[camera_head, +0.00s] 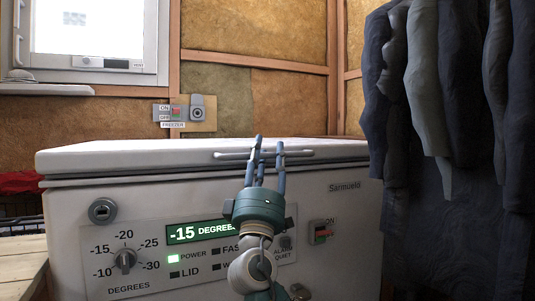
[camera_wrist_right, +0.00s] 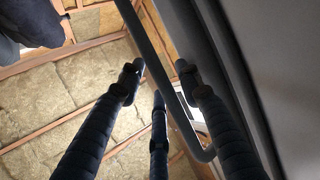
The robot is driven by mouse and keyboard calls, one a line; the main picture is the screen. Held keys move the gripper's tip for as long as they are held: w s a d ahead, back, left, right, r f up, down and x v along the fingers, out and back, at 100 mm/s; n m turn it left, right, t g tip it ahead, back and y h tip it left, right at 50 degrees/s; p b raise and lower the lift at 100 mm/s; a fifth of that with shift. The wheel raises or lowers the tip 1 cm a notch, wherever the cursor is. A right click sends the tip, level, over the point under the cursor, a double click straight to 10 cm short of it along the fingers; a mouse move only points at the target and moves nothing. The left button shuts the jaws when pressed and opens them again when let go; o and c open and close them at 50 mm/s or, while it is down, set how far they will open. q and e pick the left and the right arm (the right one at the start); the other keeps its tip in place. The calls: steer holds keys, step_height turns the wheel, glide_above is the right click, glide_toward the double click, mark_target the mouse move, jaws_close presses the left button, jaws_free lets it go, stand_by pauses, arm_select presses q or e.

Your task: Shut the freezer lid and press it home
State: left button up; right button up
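The white chest freezer (camera_head: 70,215) stands in front of me. Its lid (camera_head: 120,155) lies level and low over the body, with a thin dark line under its edge; I cannot tell whether it is fully seated. A grey bar handle (camera_head: 232,156) runs along the lid's front. My right gripper (camera_head: 267,147) is at the handle with its fingers spread. In the right wrist view the handle (camera_wrist_right: 152,50) passes between the spread fingers of the gripper (camera_wrist_right: 160,82); contact is unclear. My left gripper is not in view.
The freezer panel has a dial (camera_head: 124,260), a display (camera_head: 200,232) reading -15 degrees, a lit power light and a dark lid light. Dark coats (camera_head: 440,90) hang at right. A wall switch (camera_head: 177,113) is behind.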

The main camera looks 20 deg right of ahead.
steer(key=shift+d, duration=0.1)
steer(key=v, duration=1.2)
